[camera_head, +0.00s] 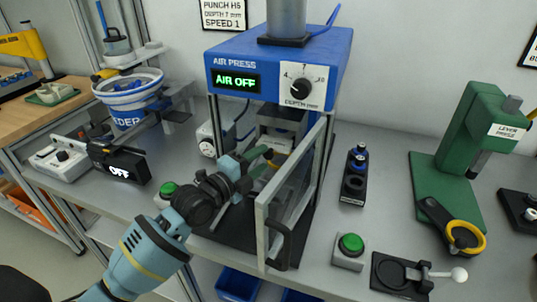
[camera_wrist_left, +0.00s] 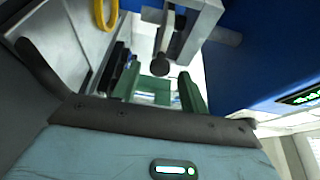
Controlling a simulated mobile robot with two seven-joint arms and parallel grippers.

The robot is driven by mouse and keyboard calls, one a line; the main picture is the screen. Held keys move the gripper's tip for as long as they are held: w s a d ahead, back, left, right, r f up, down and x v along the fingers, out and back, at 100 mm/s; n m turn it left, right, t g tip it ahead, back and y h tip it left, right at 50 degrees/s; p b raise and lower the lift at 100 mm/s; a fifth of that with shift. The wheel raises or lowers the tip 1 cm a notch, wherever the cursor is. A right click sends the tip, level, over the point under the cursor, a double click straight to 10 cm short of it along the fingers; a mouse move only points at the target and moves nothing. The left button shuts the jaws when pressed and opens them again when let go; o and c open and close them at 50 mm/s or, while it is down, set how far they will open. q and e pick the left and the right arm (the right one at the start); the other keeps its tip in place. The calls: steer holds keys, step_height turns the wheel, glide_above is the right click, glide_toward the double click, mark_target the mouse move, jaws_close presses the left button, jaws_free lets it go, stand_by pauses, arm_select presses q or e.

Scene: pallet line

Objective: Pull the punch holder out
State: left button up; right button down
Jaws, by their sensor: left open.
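The blue air press (camera_head: 285,62) stands at the middle of the bench with its framed clear door (camera_head: 262,225) swung open. Under its ram is a grey metal block (camera_head: 283,118), apparently the punch holder; its lower part is partly hidden. In the left wrist view a grey block (camera_wrist_left: 190,18) with a dark round knob (camera_wrist_left: 160,67) shows ahead of my fingers. My left gripper (camera_head: 258,160) reaches into the press opening from the left, green fingers apart and nothing between them. It also shows in the left wrist view (camera_wrist_left: 160,92). My right gripper is not in view.
The door frame and handle (camera_head: 280,245) stand close right of my left arm. A green button box (camera_head: 349,250), a black stand with dark tools (camera_head: 355,175) and a green lever press (camera_head: 475,140) are to the right. A blue feeder bowl (camera_head: 130,100) is left.

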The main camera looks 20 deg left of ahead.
mark_target(267, 156)
arm_select(q)
steer(key=shift+x, duration=1.9)
steer(key=shift+s, duration=0.1)
jaws_close()
